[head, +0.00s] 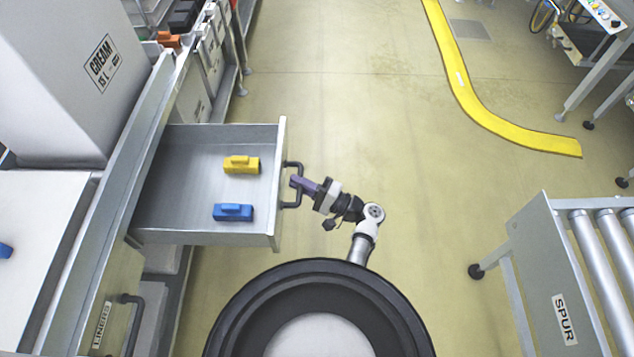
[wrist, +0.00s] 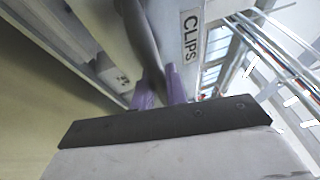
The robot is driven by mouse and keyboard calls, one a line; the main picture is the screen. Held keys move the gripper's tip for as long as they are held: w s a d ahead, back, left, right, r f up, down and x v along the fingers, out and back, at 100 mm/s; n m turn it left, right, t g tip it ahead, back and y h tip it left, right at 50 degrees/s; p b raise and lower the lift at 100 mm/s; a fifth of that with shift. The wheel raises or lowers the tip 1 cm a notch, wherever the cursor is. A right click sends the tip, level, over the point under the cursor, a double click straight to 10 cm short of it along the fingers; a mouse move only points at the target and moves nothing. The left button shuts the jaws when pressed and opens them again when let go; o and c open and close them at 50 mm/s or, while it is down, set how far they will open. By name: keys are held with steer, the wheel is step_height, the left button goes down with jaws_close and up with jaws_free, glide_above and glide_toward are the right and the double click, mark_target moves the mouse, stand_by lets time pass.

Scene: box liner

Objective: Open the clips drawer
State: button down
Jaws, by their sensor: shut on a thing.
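The clips drawer (head: 210,175) is pulled well out of the bench in the head view. A yellow clip (head: 241,165) and a blue clip (head: 233,212) lie inside it, apart from each other. Its dark bar handle (head: 293,168) is on the front face. My gripper (head: 297,182) is shut on the handle; its purple fingers also show around the handle in the wrist view (wrist: 158,88). The CLIPS label (wrist: 190,38) shows on the drawer front in the wrist view.
A LINERS drawer (head: 105,318) with its own handle is at the lower left. A large CREAM box (head: 65,75) stands on the bench. A roller conveyor marked SPUR (head: 560,275) stands at the right. The floor between is clear, with a yellow strip (head: 470,90) farther off.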

steer(key=a, duration=0.3)
steer(key=c, duration=1.4)
jaws_free()
steer(key=b+v, duration=0.3)
steer(key=v, duration=1.1)
steer(key=shift+w, duration=0.15)
